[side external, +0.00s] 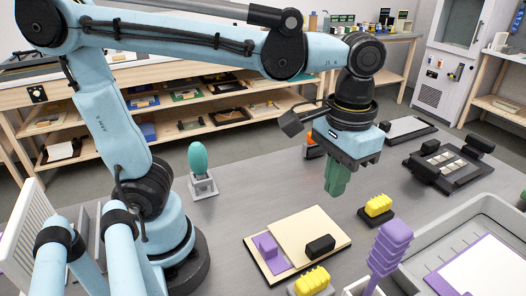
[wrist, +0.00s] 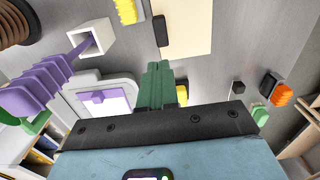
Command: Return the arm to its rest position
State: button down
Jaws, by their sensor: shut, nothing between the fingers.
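My gripper (side external: 337,180) has green fingers and hangs pointing down above the grey table (side external: 225,229). Its fingers are together with nothing between them. In the wrist view my gripper (wrist: 157,68) shows as a closed green block at the middle. It is apart from the things on the table, above and behind the cream board (side external: 305,232). The arm reaches from the base at the left across to the right, bent at the elbow.
A yellow ribbed block (side external: 378,206) stands right of the board, a purple ribbed handle (side external: 389,243) in front. A grey tray (side external: 478,205) fills the right. A teal egg-shaped knob (side external: 198,157) stands near the base. Bare table lies between knob and board.

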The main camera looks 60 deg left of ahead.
jog(key=shift+r, duration=0.45)
jog(key=a+f+t, duration=0.5)
jog(key=a+t, duration=0.2)
jog(key=a, duration=0.4)
jog(key=shift+w+a+f+m, duration=0.15)
jog(key=shift+w+m, duration=0.15)
jog(key=shift+w, duration=0.15)
